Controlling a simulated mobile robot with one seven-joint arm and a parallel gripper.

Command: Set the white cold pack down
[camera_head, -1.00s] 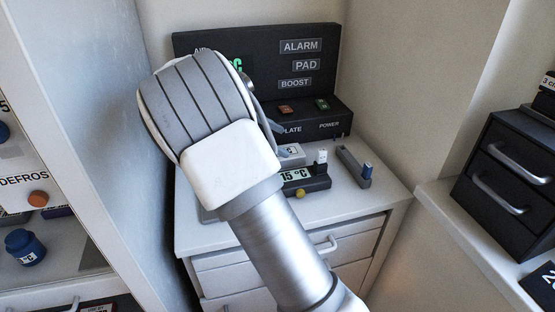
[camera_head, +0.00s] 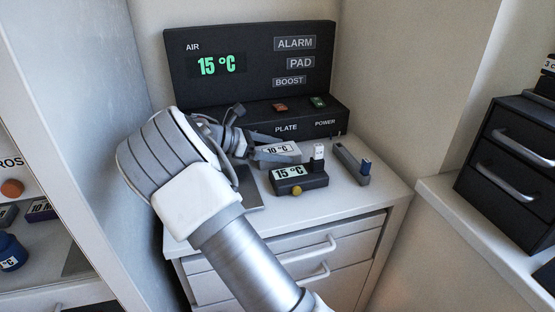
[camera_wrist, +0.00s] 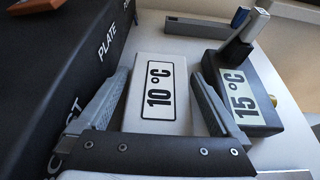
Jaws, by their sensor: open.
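The white cold pack (camera_head: 279,150), labelled 10 °C, lies flat on the white cabinet top in front of the black panel. In the wrist view the cold pack (camera_wrist: 157,92) lies label up between my two fingers. My gripper (camera_wrist: 161,80) is open, one finger on each side of the pack, with a narrow gap showing at each side. In the head view my gripper (camera_head: 270,148) reaches in from the left, low over the top, and partly covers the pack.
A black 15 °C block (camera_head: 298,180) with a white upright plug stands close right of the pack. A grey bar (camera_head: 352,164) with a blue end lies further right. The black control panel (camera_head: 250,70) rises behind. A dark plate (camera_head: 246,190) lies front left. The right front top is clear.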

